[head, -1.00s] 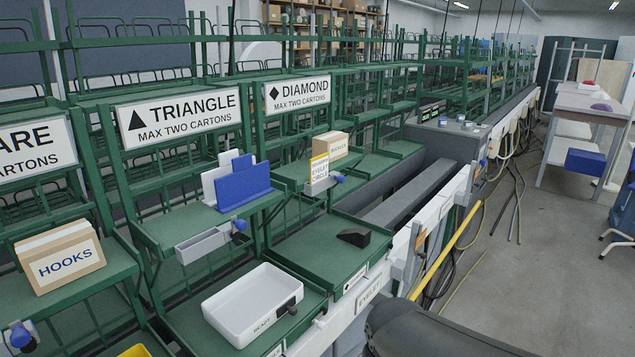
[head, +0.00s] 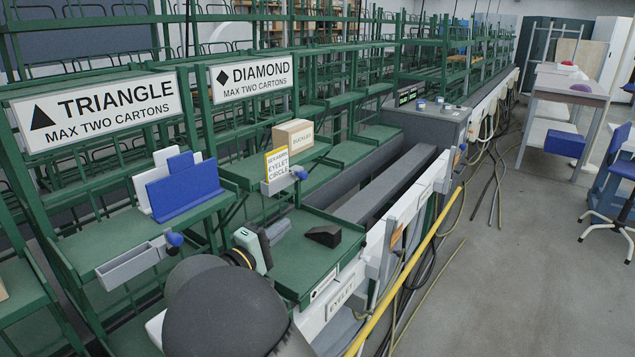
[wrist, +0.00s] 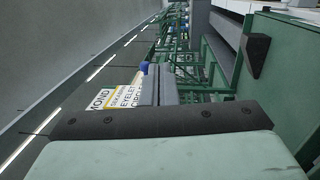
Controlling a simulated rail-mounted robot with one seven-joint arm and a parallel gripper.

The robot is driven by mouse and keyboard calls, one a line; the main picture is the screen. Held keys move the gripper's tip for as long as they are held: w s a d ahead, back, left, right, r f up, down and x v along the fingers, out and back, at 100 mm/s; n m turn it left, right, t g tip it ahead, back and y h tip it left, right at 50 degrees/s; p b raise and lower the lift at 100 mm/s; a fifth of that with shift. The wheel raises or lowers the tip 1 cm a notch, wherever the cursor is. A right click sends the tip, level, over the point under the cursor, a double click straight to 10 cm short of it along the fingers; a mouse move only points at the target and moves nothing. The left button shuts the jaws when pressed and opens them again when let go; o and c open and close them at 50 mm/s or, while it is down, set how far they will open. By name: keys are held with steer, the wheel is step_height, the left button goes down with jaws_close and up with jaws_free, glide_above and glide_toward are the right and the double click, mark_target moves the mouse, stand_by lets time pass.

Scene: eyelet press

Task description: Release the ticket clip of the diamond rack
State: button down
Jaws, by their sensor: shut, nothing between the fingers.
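The diamond rack's ticket clip (head: 274,187) is a grey holder on the shelf's front edge, with a blue knob (head: 299,173) at its right end. A white ticket with a yellow top and edge (head: 277,165), reading EYELET CIRCLE, stands upright in it. My gripper (head: 279,229) is below and in front of the clip, apart from it, with its grey fingers together and empty. In the wrist view the shut fingers (wrist: 159,85) point toward the rack. The ticket (wrist: 126,96) is left of them, and the blue knob (wrist: 144,67) shows just beyond their left side.
A cardboard carton (head: 293,136) sits behind the ticket on the diamond shelf. A black wedge (head: 323,235) lies on the lower green shelf right of my gripper. The triangle rack's empty clip (head: 128,262) and blue boards (head: 184,190) stand at left. A yellow rail (head: 405,265) runs at right.

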mark_target(301, 178)
steer(key=a+t, duration=0.1)
steer(key=a+n+t, duration=0.1)
steer(key=a, duration=0.1)
steer(key=w+a+y, duration=0.1)
steer(key=shift+a+r+t, duration=0.35)
steer(key=shift+t, duration=0.05)
steer(key=shift+d, duration=0.1)
steer(key=p+x, duration=0.4)
steer(key=x, duration=0.8)
steer(key=shift+w+d+r, duration=0.15)
steer(key=shift+w+r, duration=0.05)
steer(key=shift+w, duration=0.15)
steer(key=shift+w+d, duration=0.3)
steer(key=shift+w, duration=0.2)
